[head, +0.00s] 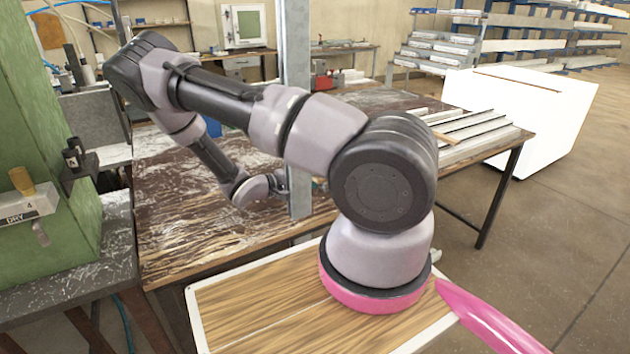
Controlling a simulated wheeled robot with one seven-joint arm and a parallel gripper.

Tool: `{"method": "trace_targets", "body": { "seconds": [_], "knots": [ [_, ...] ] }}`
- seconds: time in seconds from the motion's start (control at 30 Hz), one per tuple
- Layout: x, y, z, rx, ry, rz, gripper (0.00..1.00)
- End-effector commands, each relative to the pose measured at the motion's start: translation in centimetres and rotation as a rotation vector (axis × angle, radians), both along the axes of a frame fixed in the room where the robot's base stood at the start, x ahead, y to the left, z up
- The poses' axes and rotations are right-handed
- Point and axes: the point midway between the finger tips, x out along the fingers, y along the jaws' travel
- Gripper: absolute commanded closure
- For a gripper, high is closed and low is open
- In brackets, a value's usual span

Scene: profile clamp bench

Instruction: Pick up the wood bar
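My gripper (281,182) is low over the worn wooden bench (190,215), just left of and partly behind a grey upright metal post (296,100). Its fingers are small and mostly hidden, so I cannot tell whether they are open or shut, or whether they hold anything. A short tan strip that looks like wood (445,137) lies among the metal profiles at the bench's right end, well to the right of my gripper. My arm hides part of that area. I cannot tell for sure that this strip is the wood bar.
Several pale metal profiles (478,130) lie at the bench's right end. A white box (530,115) with a thin brown line on top stands beyond it. A green machine (60,120) stands close on the left. The bench's front left is clear.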

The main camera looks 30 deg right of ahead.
Motion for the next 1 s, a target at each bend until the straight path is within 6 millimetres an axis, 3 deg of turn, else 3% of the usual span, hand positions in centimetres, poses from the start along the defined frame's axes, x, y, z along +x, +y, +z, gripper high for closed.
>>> {"method": "trace_targets", "body": {
  "seconds": [0.17, 0.4, 0.67, 0.87, 1.0],
  "knots": [
    [0.0, 0.0, 0.0, 0.0, 0.0, 0.0, 0.6],
    [0.0, 0.0, 0.0, 0.0, 0.0, 0.0, 1.0],
    [0.0, 0.0, 0.2, 0.0, -0.001, 0.0, 1.0],
    [0.0, 0.0, 2.3, 0.0, -0.001, 0.0, 1.0],
    [0.0, 0.0, 2.5, 0.0, 0.001, 0.0, 1.0]
  ]
}}
